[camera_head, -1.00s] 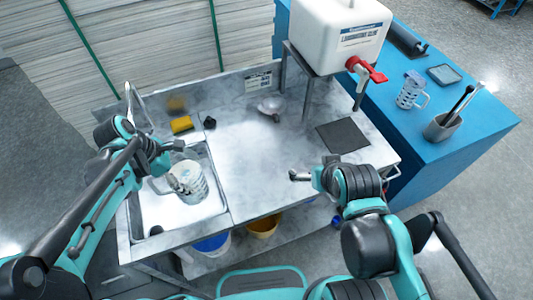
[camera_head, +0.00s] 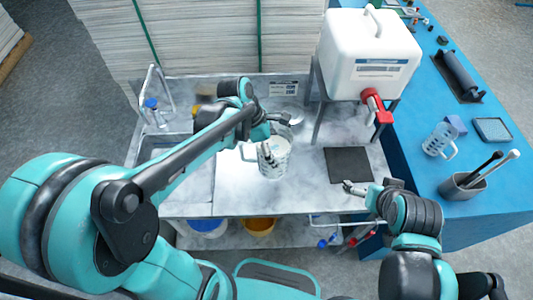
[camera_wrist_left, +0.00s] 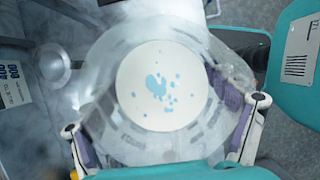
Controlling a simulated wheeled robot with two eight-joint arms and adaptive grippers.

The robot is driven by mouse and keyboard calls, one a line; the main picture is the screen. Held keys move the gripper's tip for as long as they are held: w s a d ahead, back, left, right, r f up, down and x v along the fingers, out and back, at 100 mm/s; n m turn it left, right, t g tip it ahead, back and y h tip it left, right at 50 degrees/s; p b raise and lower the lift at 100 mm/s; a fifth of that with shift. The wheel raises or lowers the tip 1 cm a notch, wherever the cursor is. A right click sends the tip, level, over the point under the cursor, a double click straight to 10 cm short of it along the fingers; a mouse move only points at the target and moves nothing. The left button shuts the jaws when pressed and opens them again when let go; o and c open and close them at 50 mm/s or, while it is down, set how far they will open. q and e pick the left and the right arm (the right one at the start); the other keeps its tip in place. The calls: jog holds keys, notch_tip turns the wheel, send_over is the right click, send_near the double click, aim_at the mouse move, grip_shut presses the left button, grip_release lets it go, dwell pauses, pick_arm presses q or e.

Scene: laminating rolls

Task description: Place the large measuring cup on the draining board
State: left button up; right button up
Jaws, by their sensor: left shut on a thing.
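The large measuring cup (camera_head: 272,163) is clear with printed marks and a handle on its left side. My left gripper (camera_head: 268,146) is shut on it and holds it over the draining board (camera_head: 235,190), right of the sink (camera_head: 192,182). I cannot tell if its base touches the board. In the left wrist view I look down into the cup (camera_wrist_left: 160,85); its pale round bottom has blue spots, and the fingers of my left gripper (camera_wrist_left: 163,128) lie on either side. My right gripper (camera_head: 350,187) is empty near the board's right front edge; its jaw state is unclear.
A dark mat (camera_head: 348,165) lies on the right of the board. A white glue tank (camera_head: 365,50) with a red tap stands behind it on a metal stand. The blue table (camera_head: 425,180) holds another clear jug (camera_head: 440,140) and a tool holder (camera_head: 462,188).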

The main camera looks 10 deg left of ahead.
pick_arm(q)
jog(key=w+a+f+b, duration=0.3)
jog(key=w+a+f, duration=0.3)
jog(key=a+f, duration=0.2)
notch_tip(320, 180, down, 2)
jog(key=shift+w+a+f+b, duration=0.2)
jog(key=shift+w+a+b, duration=0.05)
jog(key=shift+w+b, duration=0.1)
jog(key=shift+s, duration=0.1)
jog(key=shift+f, duration=0.15)
jog(key=o, duration=1.7)
